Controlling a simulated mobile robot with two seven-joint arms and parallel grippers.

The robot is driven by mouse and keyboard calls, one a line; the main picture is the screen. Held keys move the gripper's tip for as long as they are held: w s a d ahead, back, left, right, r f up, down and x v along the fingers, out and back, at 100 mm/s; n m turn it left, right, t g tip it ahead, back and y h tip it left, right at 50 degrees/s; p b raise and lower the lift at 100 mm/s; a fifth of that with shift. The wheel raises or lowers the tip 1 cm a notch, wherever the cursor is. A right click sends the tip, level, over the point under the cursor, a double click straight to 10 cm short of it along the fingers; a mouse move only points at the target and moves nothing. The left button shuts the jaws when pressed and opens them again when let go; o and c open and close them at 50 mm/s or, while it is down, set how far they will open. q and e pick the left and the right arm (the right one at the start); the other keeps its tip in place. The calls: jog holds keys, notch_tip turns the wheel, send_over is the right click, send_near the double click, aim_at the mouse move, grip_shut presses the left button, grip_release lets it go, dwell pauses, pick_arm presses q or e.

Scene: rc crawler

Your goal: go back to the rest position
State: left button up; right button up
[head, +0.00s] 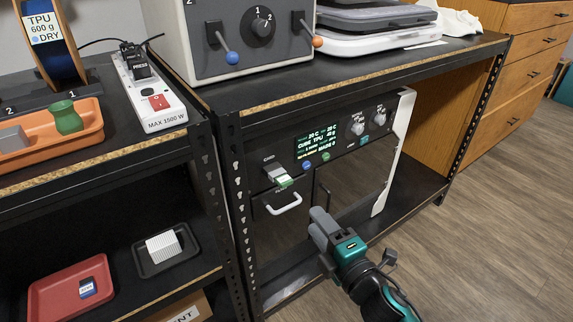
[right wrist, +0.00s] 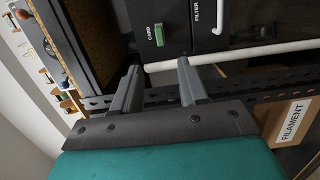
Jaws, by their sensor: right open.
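My right gripper (head: 318,228) is in front of the lower part of the black machine (head: 338,170) on the shelf. It is open and empty. In the right wrist view its two fingers (right wrist: 158,78) stand apart, with nothing between them but a white bar (right wrist: 250,52) and dark shelf behind. A green and white card (head: 284,181) sits in the machine's card slot, up and left of the gripper. The card's green end also shows in the right wrist view (right wrist: 159,35). My left gripper is not in view.
A white drawer handle (head: 285,205) sticks out left of my right gripper. A perforated black shelf post (head: 235,200) stands farther left. A carton marked FILAMENT (right wrist: 288,122) is low on the right in the wrist view. Open wooden floor (head: 480,240) lies to the right.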

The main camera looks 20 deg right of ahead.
jog(key=s+a+f+m+g+p, duration=0.1)
jog(key=s+a+f+m+g, duration=0.1)
jog(key=s+f+m+g, duration=0.5)
jog(key=s+a+f+m, duration=0.1)
jog(key=s+f+m, duration=0.1)
jog(key=s+m, duration=0.65)
pick_arm(q)
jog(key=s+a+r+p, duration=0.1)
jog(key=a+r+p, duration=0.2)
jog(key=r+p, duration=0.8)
jog(key=p, duration=0.4)
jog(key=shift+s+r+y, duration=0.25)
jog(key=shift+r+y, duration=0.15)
pick_arm(e)
jog(key=w+d+r+m+h, duration=0.1)
jog(key=d+r+m+h, duration=0.1)
jog(key=r, duration=0.9)
jog(key=shift+w+d, duration=0.3)
jog(key=shift+d, duration=0.2)
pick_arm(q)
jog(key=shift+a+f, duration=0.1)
pick_arm(e)
jog(key=shift+m, duration=0.25)
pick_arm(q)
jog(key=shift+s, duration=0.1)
pick_arm(e)
jog(key=shift+r, duration=0.1)
